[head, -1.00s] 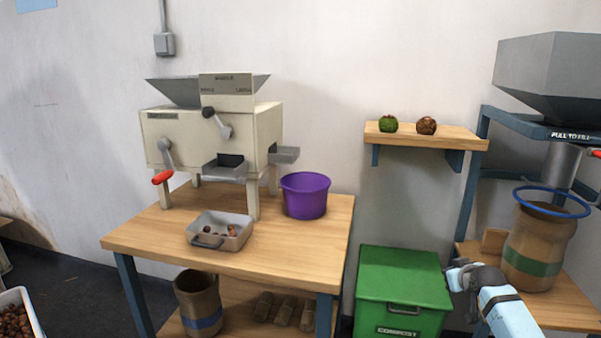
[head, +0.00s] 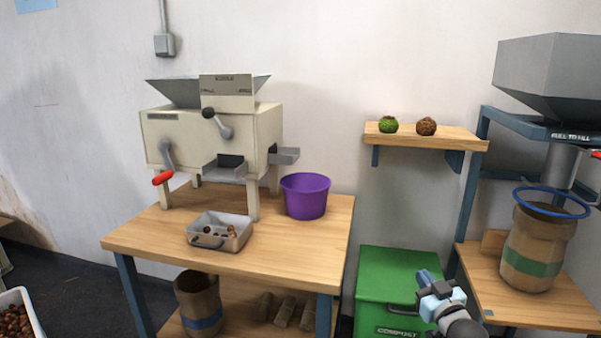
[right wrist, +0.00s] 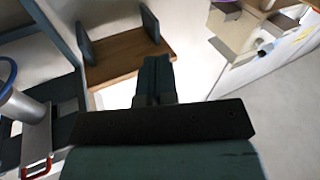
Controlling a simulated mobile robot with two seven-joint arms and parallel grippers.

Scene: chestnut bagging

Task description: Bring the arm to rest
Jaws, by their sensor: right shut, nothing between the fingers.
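My right gripper (head: 428,280) is in the head view at the lower right, in front of the green compost bin (head: 385,270). Its fingers are shut with nothing between them. In the right wrist view the closed fingers (right wrist: 156,75) point toward the small wooden wall shelf (right wrist: 125,57). My left gripper is not in the head view.
A sorting machine (head: 215,140), a metal tray (head: 204,240) with a few chestnuts and a purple bucket (head: 306,196) stand on the wooden table (head: 290,240). At right, a burlap sack (head: 535,250) stands under a grey hopper (head: 560,75). The wall shelf (head: 440,137) holds two balls.

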